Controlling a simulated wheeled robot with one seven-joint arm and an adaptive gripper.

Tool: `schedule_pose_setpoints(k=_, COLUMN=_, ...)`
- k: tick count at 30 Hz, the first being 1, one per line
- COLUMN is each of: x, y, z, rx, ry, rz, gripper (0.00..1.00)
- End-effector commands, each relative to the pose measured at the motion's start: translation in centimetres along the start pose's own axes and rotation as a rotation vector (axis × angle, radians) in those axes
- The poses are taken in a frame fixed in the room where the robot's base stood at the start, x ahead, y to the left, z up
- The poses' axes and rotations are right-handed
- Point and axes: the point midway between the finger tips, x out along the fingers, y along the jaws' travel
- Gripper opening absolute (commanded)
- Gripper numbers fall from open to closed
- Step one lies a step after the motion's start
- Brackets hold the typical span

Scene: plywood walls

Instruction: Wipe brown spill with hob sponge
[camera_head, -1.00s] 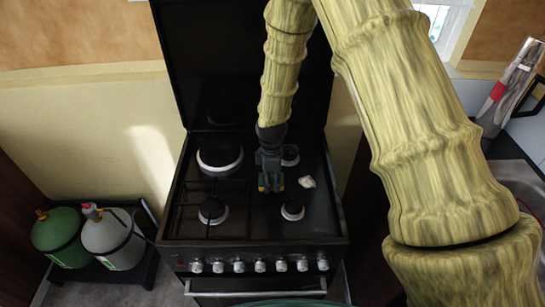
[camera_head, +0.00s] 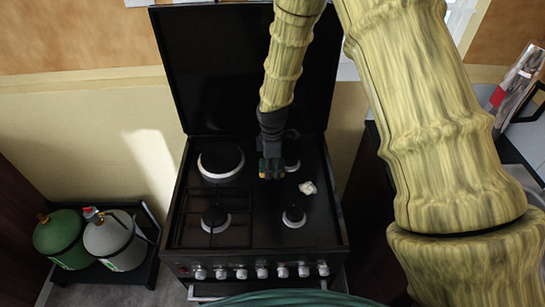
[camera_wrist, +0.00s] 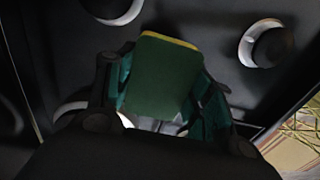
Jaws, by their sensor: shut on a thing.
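The sponge, green with a yellow edge (camera_wrist: 165,75), is held between the fingers of my gripper (camera_wrist: 160,92) in the wrist view. In the head view my gripper (camera_head: 271,168) is shut on it over the right half of the black hob (camera_head: 262,225), near the back right burner. Only a small part of the sponge shows there, and I cannot tell whether it touches the hob. I cannot make out a brown spill in either view; the gripper and arm hide part of the hob.
A small pale lump (camera_head: 308,187) lies on the hob right of my gripper. Several burners (camera_head: 220,163) stand out from the surface. The raised black lid (camera_head: 215,70) stands behind. Green and grey gas bottles (camera_head: 112,240) stand on the left.

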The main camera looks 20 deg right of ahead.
Motion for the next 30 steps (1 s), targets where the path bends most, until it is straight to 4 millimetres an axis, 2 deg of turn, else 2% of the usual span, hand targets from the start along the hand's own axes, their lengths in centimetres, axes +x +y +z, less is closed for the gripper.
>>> schedule_pose_setpoints(k=3, x=-1.5, y=0.0, z=0.0, rx=0.000, ry=0.000, rz=0.000, gripper=0.26)
schedule_pose_setpoints(k=8, x=-2.3, y=0.0, z=0.0, rx=0.000, ry=0.001, rz=0.000, gripper=0.26)
schedule_pose_setpoints(k=30, x=-2.3, y=0.0, z=0.0, rx=0.000, ry=0.000, rz=0.001, gripper=0.26)
